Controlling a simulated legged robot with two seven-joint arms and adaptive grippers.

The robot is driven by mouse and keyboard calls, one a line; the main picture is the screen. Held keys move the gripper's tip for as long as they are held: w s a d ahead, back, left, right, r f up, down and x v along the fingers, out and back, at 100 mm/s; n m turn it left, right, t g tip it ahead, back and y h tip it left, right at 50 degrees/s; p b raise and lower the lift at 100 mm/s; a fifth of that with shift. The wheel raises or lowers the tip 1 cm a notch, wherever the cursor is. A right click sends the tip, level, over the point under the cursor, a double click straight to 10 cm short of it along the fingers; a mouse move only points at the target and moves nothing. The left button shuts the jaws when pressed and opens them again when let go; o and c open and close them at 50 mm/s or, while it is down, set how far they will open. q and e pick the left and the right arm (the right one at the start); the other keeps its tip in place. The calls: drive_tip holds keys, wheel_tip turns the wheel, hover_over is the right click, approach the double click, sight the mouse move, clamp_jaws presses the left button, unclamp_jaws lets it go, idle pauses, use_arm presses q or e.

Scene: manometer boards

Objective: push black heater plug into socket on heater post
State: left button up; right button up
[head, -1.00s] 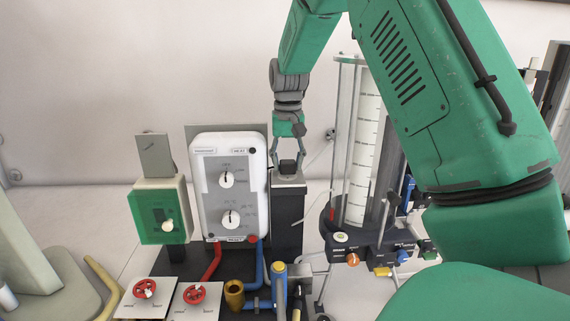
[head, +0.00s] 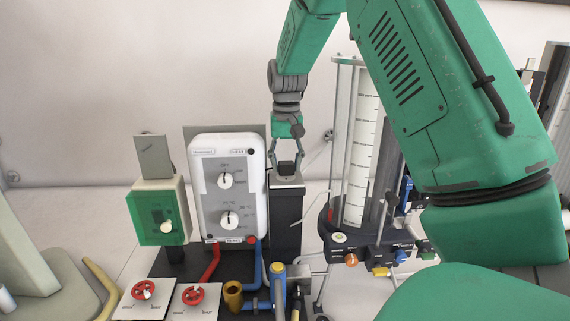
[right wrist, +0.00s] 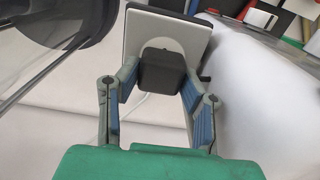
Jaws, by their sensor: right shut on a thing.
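The black heater plug (head: 286,168) is between the fingers of my right gripper (head: 287,160), at the top of the dark heater post (head: 285,220) in the head view. In the right wrist view the plug (right wrist: 161,72) sits between the two blue-padded fingers of the gripper (right wrist: 160,85), against a round pale area on the post's light grey top plate (right wrist: 187,38). My right gripper is shut on the plug. The socket itself is hidden by the plug, so I cannot tell how deep the plug is in it. My left gripper is not in view.
A white control box (head: 228,190) with two knobs stands left of the post, beside a green switch box (head: 158,212). A tall clear cylinder (head: 357,150) with a scale stands close on the right. Red valves, pipes and a brass cup (head: 233,295) are in front.

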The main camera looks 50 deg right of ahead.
drive_tip(key=shift+f, duration=0.45)
drive_tip(key=o, duration=1.2)
drive_tip(key=shift+c, duration=0.2)
wheel_tip(320, 180, up, 12)
drive_tip(key=shift+d+f, duration=0.15)
drive_tip(key=shift+d, duration=0.05)
drive_tip(key=shift+a, duration=0.1)
